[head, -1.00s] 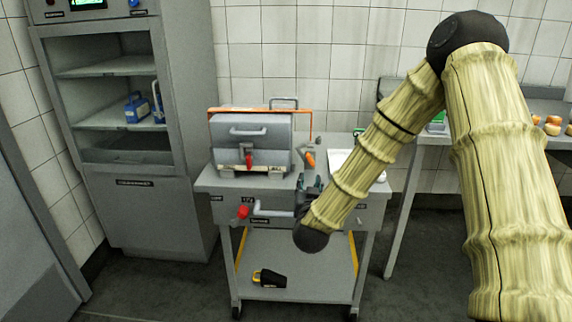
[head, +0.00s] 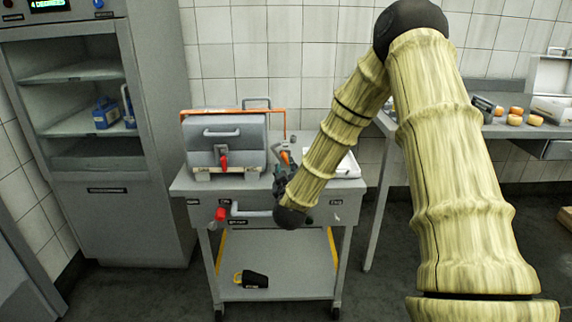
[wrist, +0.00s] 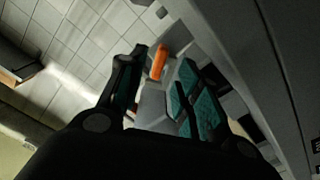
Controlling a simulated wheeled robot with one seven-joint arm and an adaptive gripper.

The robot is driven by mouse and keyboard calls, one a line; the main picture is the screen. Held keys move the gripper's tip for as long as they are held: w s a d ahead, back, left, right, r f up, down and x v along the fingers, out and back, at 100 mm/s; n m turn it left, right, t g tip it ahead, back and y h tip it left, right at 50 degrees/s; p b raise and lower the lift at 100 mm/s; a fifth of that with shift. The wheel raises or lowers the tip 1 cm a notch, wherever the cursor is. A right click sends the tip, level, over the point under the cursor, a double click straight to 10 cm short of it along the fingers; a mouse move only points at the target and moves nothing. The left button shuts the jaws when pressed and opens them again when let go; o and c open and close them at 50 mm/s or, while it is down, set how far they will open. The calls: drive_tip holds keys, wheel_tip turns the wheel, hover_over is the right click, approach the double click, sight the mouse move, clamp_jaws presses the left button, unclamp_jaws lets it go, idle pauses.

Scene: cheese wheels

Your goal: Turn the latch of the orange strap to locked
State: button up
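The orange strap (head: 240,111) runs across the top of a grey lidded machine on a cart and down its right side. To the right of the machine a small orange lever (head: 285,157) stands on a grey mount; it also shows in the wrist view (wrist: 159,62). I cannot read whether it is locked. My gripper (head: 281,176) is just below and in front of the lever in the head view. In the wrist view my gripper (wrist: 155,78) has its teal-padded fingers apart, with the lever beyond and between the tips. I see no clear contact.
A red lever (head: 223,161) is on the machine's front (head: 205,150). A red knob (head: 220,214) and a grey rail handle are on the cart's front (head: 262,213). A white tray (head: 348,167) lies right of my gripper. A black-yellow tool (head: 252,280) is on the lower shelf.

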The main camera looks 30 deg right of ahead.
sight(286, 161)
drive_tip(key=shift+x, duration=2.35)
drive_tip(key=shift+c, duration=0.2)
clamp_jaws()
